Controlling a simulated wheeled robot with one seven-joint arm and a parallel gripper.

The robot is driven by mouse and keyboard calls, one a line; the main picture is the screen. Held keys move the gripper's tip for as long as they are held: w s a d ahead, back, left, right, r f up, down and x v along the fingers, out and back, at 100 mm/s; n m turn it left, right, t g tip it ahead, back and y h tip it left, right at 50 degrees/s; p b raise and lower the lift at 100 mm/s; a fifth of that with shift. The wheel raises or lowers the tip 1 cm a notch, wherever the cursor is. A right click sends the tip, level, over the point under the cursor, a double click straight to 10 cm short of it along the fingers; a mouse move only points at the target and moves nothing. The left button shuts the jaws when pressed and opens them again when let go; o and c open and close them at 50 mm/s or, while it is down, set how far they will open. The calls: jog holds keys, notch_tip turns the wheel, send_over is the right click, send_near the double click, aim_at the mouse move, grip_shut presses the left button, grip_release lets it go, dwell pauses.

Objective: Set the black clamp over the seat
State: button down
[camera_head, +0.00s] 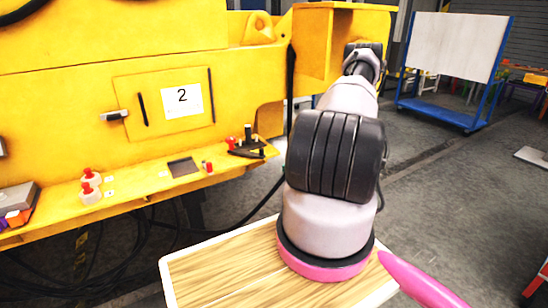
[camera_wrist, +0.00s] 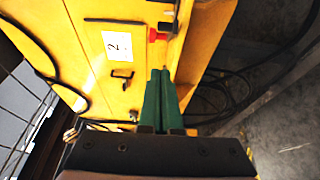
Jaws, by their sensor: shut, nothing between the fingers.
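The black clamp (camera_head: 247,146) appears as a dark, curved piece with an upright part at the right end of the yellow ledge, with a red piece touching or beside it. A flat dark plate (camera_head: 184,167) lies on the ledge to its left; I cannot tell whether it is the seat. In the wrist view my gripper's green fingers (camera_wrist: 161,75) are shut together and empty. Their tips point toward a red-and-black item (camera_wrist: 157,35), apart from it in the picture. In the head view the gripper is hidden beyond my arm.
The yellow machine has a panel marked 2 (camera_head: 182,99) above the ledge (camera_head: 140,193). A grey box (camera_head: 20,200) is at far left. Black cables hang below. A board cart (camera_head: 455,60) stands back right.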

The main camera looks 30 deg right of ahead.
send_near(263, 152)
jog(key=w+a, duration=0.2)
jog(key=a, duration=0.3)
jog(key=w, duration=0.2)
jog(key=w+d, duration=0.1)
jog(key=w, duration=0.1)
jog(key=shift+d, duration=0.15)
jog(key=shift+w+d+n+y, duration=0.25)
jog(key=shift+d+n+y, duration=0.15)
jog(key=shift+d+y, duration=0.1)
